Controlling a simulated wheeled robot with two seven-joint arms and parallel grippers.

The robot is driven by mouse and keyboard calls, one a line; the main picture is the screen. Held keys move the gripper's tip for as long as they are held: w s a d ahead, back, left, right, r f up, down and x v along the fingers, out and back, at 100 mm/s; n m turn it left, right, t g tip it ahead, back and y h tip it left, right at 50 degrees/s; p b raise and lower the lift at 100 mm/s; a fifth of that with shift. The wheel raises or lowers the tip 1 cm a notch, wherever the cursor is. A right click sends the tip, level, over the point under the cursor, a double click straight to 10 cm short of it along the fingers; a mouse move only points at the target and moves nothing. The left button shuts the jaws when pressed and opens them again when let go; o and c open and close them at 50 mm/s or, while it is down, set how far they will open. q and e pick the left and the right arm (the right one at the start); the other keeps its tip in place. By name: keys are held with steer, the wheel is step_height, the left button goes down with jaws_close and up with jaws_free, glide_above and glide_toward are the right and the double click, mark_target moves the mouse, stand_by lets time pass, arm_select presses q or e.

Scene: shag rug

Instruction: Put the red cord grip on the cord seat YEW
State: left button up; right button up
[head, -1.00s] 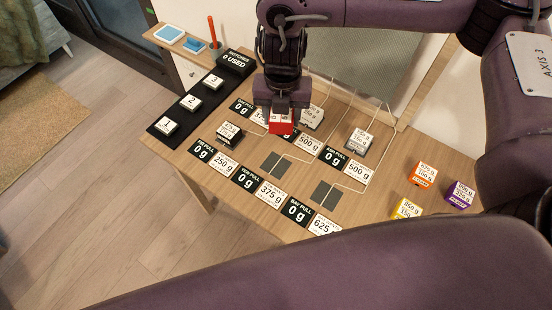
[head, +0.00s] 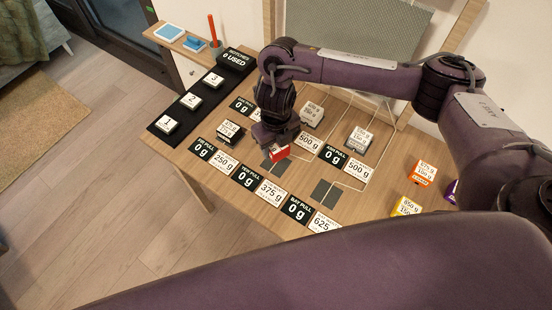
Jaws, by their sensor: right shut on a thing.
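The red cord grip (head: 280,153) is a small red block with a pale label on its top. My right gripper (head: 276,142) is shut on it from above. It is over or at the grey pad (head: 275,167), which lies beyond the black card that seems to read YEW PULL, 0 g (head: 249,178). The grip and gripper hide part of this pad. I cannot tell whether the grip touches it. My left gripper is not in view.
A bare grey pad (head: 325,193) lies to the right. Grey-white blocks (head: 312,113), (head: 358,137) and a dark one (head: 229,132) stand nearby, with pale cords on the table. Orange (head: 422,173) and yellow (head: 407,208) blocks stand at right. A black strip (head: 176,121) holds numbered tiles.

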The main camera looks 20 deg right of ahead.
mark_target(276, 152)
step_height(276, 152, down, 3)
steer(key=shift+f+b, duration=0.1)
steer(key=shift+b, duration=0.3)
step_height(276, 152, down, 3)
steer(key=shift+f+b, duration=0.2)
steer(key=shift+b, duration=0.55)
steer(key=shift+f, duration=0.1)
steer(key=shift+f, duration=0.15)
steer(key=o, duration=1.1)
steer(key=shift+c, duration=0.2)
